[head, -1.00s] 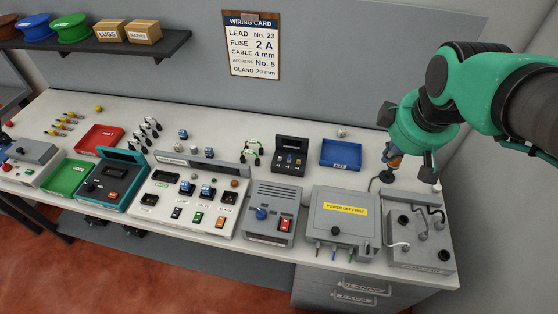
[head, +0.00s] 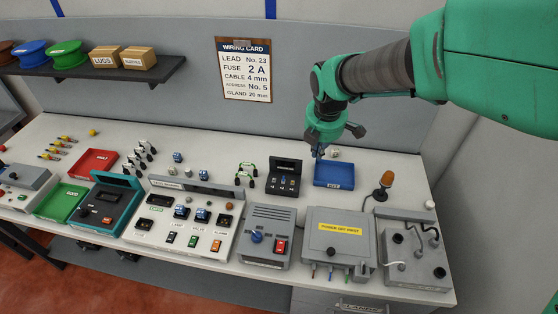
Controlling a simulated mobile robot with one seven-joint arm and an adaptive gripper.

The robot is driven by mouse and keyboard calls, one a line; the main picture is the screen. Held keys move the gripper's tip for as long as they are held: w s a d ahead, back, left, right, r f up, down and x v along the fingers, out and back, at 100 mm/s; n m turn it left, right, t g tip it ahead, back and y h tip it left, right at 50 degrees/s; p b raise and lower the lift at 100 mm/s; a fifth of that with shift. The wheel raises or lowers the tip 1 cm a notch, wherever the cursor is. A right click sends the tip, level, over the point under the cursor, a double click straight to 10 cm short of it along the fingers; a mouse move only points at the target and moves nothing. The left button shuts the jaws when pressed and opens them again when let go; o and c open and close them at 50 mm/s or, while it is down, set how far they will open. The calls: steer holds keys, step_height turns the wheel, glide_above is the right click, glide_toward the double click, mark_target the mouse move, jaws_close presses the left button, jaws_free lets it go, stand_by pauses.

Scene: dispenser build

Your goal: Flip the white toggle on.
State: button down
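A small black box (head: 285,177) at the back middle of the bench carries several small levers with pale or bluish tips. They are too small to tell which is the white toggle or how each is set. The grey panel (head: 225,222) to its left has a dark and pale rocker (head: 171,238), a green rocker (head: 193,240) and an orange rocker (head: 216,245). My gripper (head: 319,154) points down over the back of the blue tray, right of the black box and apart from it. Its fingers are small and dark, so their opening is unclear.
The blue tray (head: 334,185) lies below my gripper. An orange lamp (head: 386,180) stands on the bench to the right. A grey box with a yellow label (head: 338,229) and another grey unit (head: 411,267) stand at the front right. The wiring card (head: 244,68) hangs behind.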

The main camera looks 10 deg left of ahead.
steer(key=w+a+f+n, duration=0.4)
steer(key=a+f+n, duration=0.2)
steer(key=a+f, duration=0.2)
steer(key=n+g+p, duration=0.1)
steer(key=n, duration=0.5)
glide_above(274, 187)
steer(key=s, duration=0.2)
step_height(274, 187, down, 8)
steer(key=shift+a+f, duration=0.1)
steer(key=shift+f, duration=0.05)
steer(key=shift+f, duration=0.2)
steer(key=shift+w+f+b, duration=0.15)
steer(key=shift+w+f, duration=0.1)
steer(key=shift+f, duration=1.35)
steer(key=shift+w+f+b, duration=0.2)
steer(key=shift+w+f, duration=0.1)
steer(key=shift+f, duration=1.25)
steer(key=shift+w+f+b, duration=0.15)
steer(key=shift+w+f, duration=0.1)
steer(key=shift+f, duration=1.35)
